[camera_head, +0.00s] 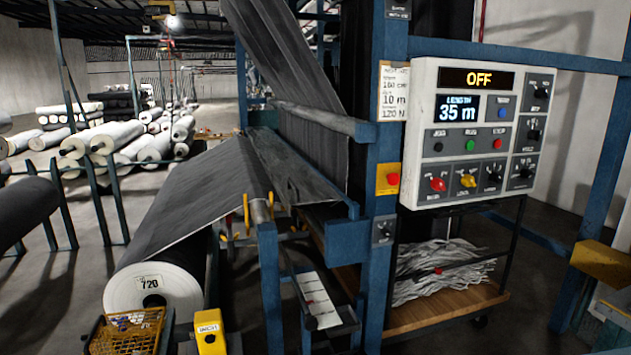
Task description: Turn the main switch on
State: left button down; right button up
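A light grey control panel (473,133) hangs on a blue frame at the right. Its top display (477,79) reads OFF, and a blue-lit display (457,108) below reads LENGTH 35 m. A red rotary knob (437,184) and a yellow rotary knob (467,181) sit in its lower row. Black knobs (535,134) line its right column. A dark switch plate (384,229) is on the blue post below a yellow box with a red button (388,179). The labels are too small to tell which one is the main switch. Neither gripper is in view.
A large grey fabric roll (155,290) marked 720 lies at the lower left, with fabric running up into the machine. A wooden-shelf cart (445,308) holding grey strips stands under the panel. Many rolls (110,140) lie behind. Yellow-topped equipment (600,262) is at the right edge.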

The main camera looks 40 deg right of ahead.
aim_at(436, 183)
jog(key=z, duration=2.1)
